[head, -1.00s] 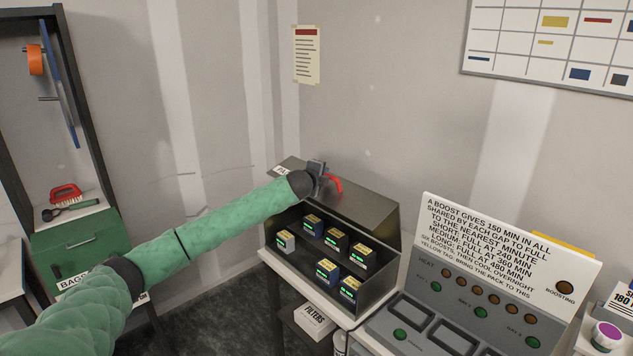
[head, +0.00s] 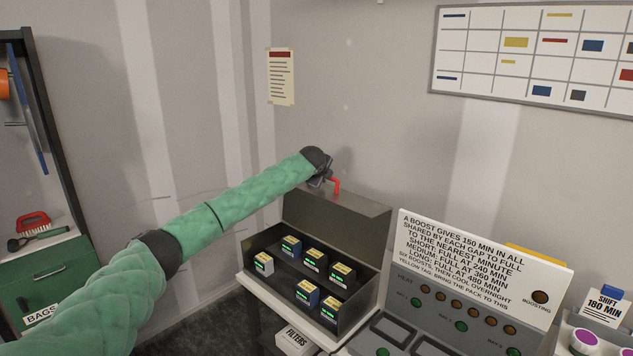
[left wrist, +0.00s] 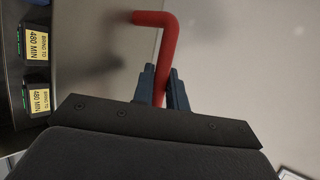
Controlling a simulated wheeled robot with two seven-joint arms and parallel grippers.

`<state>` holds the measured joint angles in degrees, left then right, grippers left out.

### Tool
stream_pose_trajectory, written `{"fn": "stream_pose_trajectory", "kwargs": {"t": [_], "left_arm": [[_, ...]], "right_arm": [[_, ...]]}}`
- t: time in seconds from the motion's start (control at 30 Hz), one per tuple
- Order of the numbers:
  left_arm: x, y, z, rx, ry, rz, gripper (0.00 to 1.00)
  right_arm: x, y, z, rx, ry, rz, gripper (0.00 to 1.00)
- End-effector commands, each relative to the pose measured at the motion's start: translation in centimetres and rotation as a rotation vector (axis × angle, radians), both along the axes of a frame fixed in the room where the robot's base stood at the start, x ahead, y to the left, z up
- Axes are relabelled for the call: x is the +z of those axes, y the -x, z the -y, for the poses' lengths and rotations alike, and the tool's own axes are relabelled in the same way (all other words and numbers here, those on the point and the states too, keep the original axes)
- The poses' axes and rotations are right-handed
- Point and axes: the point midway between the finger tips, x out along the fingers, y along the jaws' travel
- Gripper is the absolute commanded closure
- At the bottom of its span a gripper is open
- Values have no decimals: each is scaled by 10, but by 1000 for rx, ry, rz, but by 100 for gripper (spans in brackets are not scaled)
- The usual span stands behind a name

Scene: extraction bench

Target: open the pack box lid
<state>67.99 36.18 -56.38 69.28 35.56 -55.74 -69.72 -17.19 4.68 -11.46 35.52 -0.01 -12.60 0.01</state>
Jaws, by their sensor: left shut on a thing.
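The pack box (head: 349,318) is a dark metal box on a white stand, with several small battery packs (head: 313,258) inside. Its lid (head: 345,215) is raised and stands up steeply at the back of the box. A red handle (head: 336,187) sits at the lid's upper edge. My left gripper (head: 328,176) is shut on the red handle, and the left wrist view shows its two dark fingers (left wrist: 162,88) around the red bar (left wrist: 169,55). My right gripper is not in view.
A charger panel (head: 465,310) with a white text sign (head: 480,258) stands right of the box. A green cabinet (head: 50,280) stands at the left. A filters carton (head: 295,341) is below the box. The wall is close behind the lid.

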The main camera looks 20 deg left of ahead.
Motion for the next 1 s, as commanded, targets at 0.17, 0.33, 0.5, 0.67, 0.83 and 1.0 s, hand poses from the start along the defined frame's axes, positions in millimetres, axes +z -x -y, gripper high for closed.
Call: {"fn": "stream_pose_trajectory", "kwargs": {"t": [0.17, 0.33, 0.5, 0.67, 0.83, 1.0], "left_arm": [[-1, -13, 6, 0, -19, -47, 100], [-1, -20, 9, 0, -28, -69, 100], [-2, -21, 9, 0, -32, -76, 100], [-2, -21, 9, 0, -32, -77, 100], [-2, -21, 9, 0, -32, -77, 82], [-2, -21, 9, 0, -31, -76, 64]], "right_arm": [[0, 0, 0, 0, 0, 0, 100], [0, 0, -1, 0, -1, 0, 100], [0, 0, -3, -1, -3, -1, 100], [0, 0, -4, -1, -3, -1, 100], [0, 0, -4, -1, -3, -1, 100], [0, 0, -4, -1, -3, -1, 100]]}}
